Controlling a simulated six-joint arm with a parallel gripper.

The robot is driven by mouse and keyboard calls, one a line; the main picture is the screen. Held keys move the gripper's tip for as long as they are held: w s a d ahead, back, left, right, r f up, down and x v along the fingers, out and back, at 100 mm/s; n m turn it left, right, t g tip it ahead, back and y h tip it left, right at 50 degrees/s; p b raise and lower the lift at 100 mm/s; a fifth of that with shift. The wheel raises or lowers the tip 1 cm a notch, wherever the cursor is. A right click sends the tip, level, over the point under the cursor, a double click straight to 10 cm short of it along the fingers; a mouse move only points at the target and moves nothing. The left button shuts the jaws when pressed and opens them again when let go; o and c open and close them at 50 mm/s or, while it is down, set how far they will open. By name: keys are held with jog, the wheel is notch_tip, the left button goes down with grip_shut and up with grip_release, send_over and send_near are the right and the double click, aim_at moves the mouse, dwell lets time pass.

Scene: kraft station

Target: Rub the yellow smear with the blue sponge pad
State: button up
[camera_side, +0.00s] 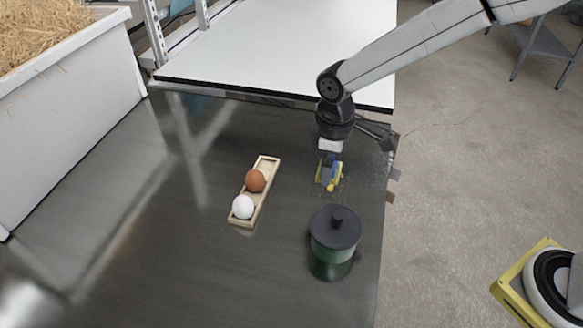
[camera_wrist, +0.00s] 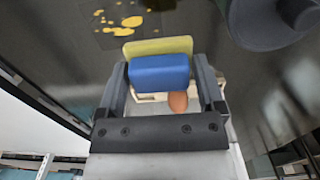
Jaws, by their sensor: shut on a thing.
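My gripper (camera_side: 329,160) is shut on the blue sponge pad (camera_wrist: 160,73), which sits between the two fingers in the wrist view. The pad has a yellow-green layer (camera_wrist: 157,46) on its far side. The pad also shows in the side view (camera_side: 327,172), low over the dark table. The yellow smear (camera_wrist: 130,22) is several blotches and dots on the table, beyond the pad at the top of the wrist view. In the side view a yellow patch (camera_side: 331,188) shows just below the pad, partly hidden. I cannot tell whether the pad touches the table.
A wooden tray (camera_side: 264,193) holds a brown egg (camera_side: 255,181) and a white egg (camera_side: 243,207), left of my gripper. A green canister with a dark lid (camera_side: 335,226) stands in front of it. A white bin of straw (camera_side: 70,85) is at far left. The table's right edge is close.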

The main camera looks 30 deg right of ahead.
aim_at(326, 199)
jog(key=shift+f, duration=0.1)
jog(key=shift+f, duration=3.15)
jog(key=shift+w+d+f, duration=0.25)
jog(key=shift+f, duration=0.2)
jog(key=shift+w+d+f, duration=0.2)
jog(key=shift+f, duration=0.25)
jog(key=shift+c, duration=0.5)
jog(key=shift+w+d, duration=3.05)
jog(key=shift+d, duration=0.05)
jog(key=shift+s+a, duration=3.6)
jog(key=shift+r, duration=4.2)
